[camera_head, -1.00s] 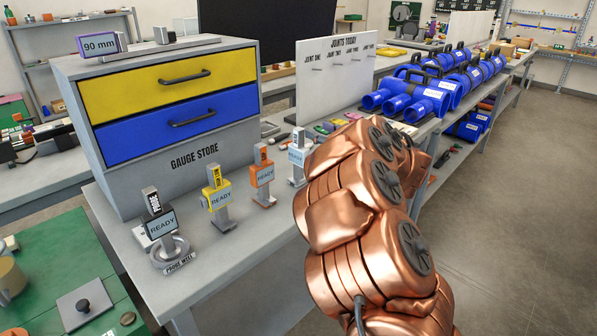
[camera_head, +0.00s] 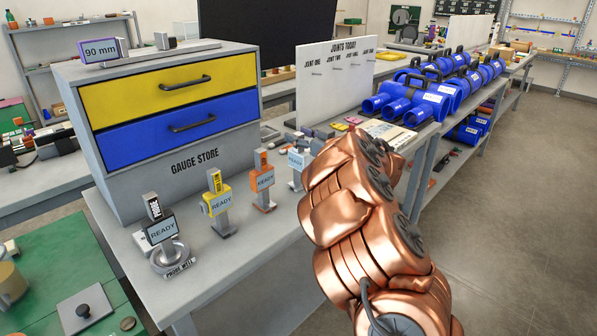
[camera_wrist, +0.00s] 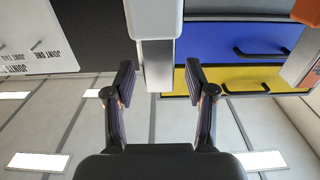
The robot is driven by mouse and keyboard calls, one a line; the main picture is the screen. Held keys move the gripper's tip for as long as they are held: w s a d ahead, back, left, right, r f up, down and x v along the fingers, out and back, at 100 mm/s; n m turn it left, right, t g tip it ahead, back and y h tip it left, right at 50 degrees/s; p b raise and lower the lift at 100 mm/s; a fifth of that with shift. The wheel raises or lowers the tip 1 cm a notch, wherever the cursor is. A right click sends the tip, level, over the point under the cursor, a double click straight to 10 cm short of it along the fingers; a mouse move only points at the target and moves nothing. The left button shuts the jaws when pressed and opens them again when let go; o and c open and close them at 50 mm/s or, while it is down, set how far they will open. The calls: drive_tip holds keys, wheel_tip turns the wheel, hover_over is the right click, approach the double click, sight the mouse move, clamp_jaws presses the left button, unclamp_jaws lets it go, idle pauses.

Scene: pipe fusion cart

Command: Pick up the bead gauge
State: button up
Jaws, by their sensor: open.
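Several gauges stand in a row on the grey cart, and I cannot read which is labelled bead gauge. A white gauge (camera_head: 297,162) stands at the right end, partly behind my arm. In the wrist view, which is upside down, a white body (camera_wrist: 155,18) with a grey upright part (camera_wrist: 158,66) lies ahead of my fingers. My gripper (camera_wrist: 158,84) is open and empty, its fingers to either side of the grey part's end. The head view hides my gripper behind my copper arm. An orange gauge (camera_head: 262,180) and a yellow gauge (camera_head: 219,203) stand to the left.
A dark gauge (camera_head: 159,224) stands in the ring-shaped probe well at the left. The gauge store (camera_head: 190,163) with yellow and blue drawers stands behind the row. A white joints board (camera_head: 336,88) and blue pipe pieces (camera_head: 425,101) are farther back. The cart's front strip is clear.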

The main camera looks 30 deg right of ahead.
drive_tip(key=shift+w+a, duration=0.1)
drive_tip(key=shift+w, duration=0.15)
clamp_jaws()
idle(0.6)
